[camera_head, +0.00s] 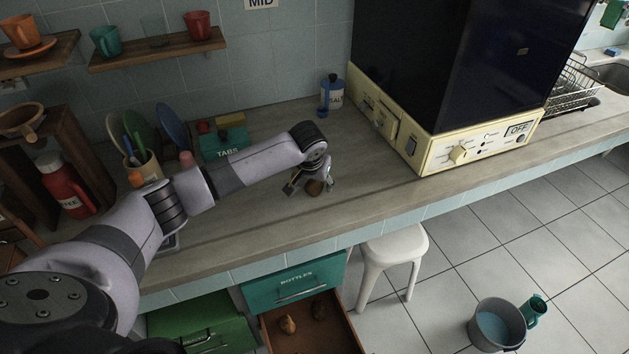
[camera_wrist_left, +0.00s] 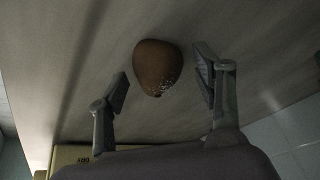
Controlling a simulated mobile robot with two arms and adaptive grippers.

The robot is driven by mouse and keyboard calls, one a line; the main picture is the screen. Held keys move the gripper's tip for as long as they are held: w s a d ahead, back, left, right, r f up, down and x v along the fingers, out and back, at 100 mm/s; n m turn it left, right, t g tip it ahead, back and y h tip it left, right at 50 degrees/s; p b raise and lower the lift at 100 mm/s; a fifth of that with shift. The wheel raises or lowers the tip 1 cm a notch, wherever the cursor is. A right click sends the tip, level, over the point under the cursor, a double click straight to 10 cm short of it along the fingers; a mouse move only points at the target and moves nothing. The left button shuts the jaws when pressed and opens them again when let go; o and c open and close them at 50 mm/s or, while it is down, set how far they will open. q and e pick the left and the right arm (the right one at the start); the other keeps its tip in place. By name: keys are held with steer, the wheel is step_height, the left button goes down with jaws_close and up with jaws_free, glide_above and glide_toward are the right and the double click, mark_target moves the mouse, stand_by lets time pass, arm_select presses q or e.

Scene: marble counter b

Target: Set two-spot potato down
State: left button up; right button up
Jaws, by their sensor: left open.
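A brown potato (camera_head: 315,187) sits on the grey counter, under and between the fingers of my left gripper (camera_head: 309,184). In the left wrist view the potato (camera_wrist_left: 158,68) lies on the counter surface between the two open fingertips (camera_wrist_left: 160,82), with a visible gap on both sides. A pale speckled patch shows on its lower side; I cannot make out two distinct spots. My right gripper is not in view.
A cream appliance (camera_head: 433,148) marked OFF stands right of the gripper, and a blue-and-white salt container (camera_head: 332,94) behind it. A green TABS box (camera_head: 224,143) stands behind my arm. A white stool (camera_head: 394,250) is in front of the counter. Counter around the potato is clear.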

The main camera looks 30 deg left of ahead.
arm_select(q)
steer(key=shift+r, duration=0.15)
steer(key=shift+r, duration=0.3)
steer(key=v, duration=1.1)
steer(key=shift+s, duration=0.2)
steer(key=shift+r, duration=0.15)
